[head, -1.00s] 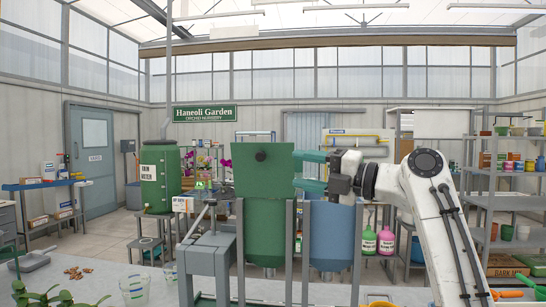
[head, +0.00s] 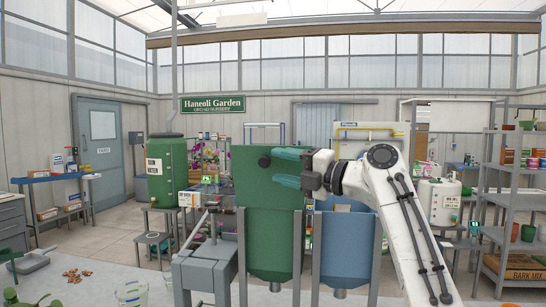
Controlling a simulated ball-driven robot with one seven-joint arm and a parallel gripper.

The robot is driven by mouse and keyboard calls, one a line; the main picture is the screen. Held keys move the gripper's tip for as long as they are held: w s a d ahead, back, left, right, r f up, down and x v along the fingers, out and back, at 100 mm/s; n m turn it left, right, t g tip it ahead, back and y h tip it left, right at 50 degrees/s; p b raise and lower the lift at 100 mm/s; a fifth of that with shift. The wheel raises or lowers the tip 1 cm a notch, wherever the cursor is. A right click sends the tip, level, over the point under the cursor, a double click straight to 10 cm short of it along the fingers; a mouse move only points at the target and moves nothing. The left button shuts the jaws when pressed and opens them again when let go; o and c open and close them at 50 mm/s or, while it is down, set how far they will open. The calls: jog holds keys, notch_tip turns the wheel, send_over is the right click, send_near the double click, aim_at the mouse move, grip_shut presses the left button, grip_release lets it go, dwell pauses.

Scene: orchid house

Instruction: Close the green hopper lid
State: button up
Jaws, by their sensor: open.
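The green hopper (head: 271,243) stands in the middle of the head view. My gripper (head: 284,168) is open, one teal finger above the other, and points left. Its fingers overlap the right part of the lid in the picture, to the right of the knob. Nothing shows between them. Whether they touch the lid, I cannot tell. The hopper's mouth is hidden.
A blue hopper (head: 346,245) stands close on the right, under my arm. A grey bench device with a lever (head: 207,262) stands close on the left. Shelves (head: 508,200) are at the far right. A green rain water barrel (head: 166,170) stands behind on the left.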

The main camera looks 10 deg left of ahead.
aim_at(267, 164)
jog(key=shift+p+x, duration=0.45)
jog(key=shift+x, duration=1.1)
jog(key=shift+c, duration=0.4)
jog(key=shift+f, duration=0.1)
grip_shut()
